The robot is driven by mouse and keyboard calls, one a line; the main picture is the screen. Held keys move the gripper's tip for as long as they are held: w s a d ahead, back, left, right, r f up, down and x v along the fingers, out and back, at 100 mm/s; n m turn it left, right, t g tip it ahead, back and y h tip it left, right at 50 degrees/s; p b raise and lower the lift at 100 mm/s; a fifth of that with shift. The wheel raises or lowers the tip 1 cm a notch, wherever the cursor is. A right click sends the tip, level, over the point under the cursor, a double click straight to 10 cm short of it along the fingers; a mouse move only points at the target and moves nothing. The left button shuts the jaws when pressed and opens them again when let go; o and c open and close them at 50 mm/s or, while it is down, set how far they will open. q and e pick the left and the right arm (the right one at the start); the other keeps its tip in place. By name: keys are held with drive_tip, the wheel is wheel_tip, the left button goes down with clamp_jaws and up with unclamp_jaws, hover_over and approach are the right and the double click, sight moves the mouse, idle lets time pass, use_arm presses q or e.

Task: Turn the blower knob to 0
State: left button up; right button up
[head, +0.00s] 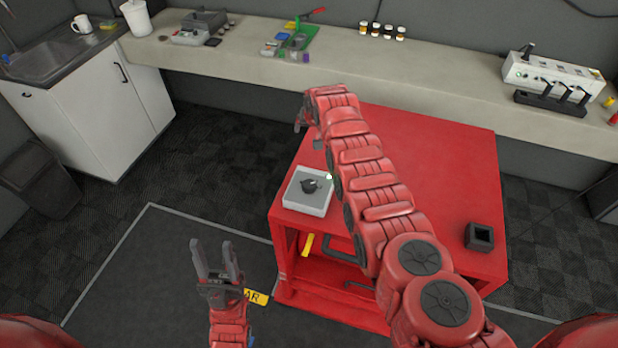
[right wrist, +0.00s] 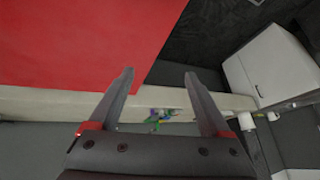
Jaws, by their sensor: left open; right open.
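The blower knob (head: 312,185) is a small dark knob with a pointer on top of a light grey square box (head: 305,204). The box sits at the left front corner of the red cart (head: 455,165). The pointer's exact setting is too small to read. My left gripper (head: 215,252) is open and empty, over the floor to the left of the cart and apart from the box. My right arm reaches across the cart. My right gripper (head: 302,118) is near the cart's far left edge, beyond the box. In the right wrist view my right gripper (right wrist: 158,85) is open and empty.
A black square holder (head: 479,237) stands on the cart's right side. A long bench (head: 240,62) along the wall carries tools, small jars (head: 381,31) and a white device (head: 550,75). A white cabinet (head: 100,100) with a sink is at the left. The floor left of the cart is clear.

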drive_tip(key=s+r+g+h, duration=0.1)
drive_tip(key=s+r+g, duration=0.5)
drive_tip(key=s+r, duration=0.5)
drive_tip(key=b, duration=1)
hover_over(309, 183)
wheel_tip(309, 183, down, 12)
drive_tip(key=shift+w+r, duration=0.1)
drive_tip(key=shift+r, duration=0.05)
wheel_tip(309, 183, down, 7)
drive_tip(key=shift+r+p, duration=0.15)
drive_tip(key=shift+p, duration=1.05)
drive_tip(key=shift+f, duration=0.5)
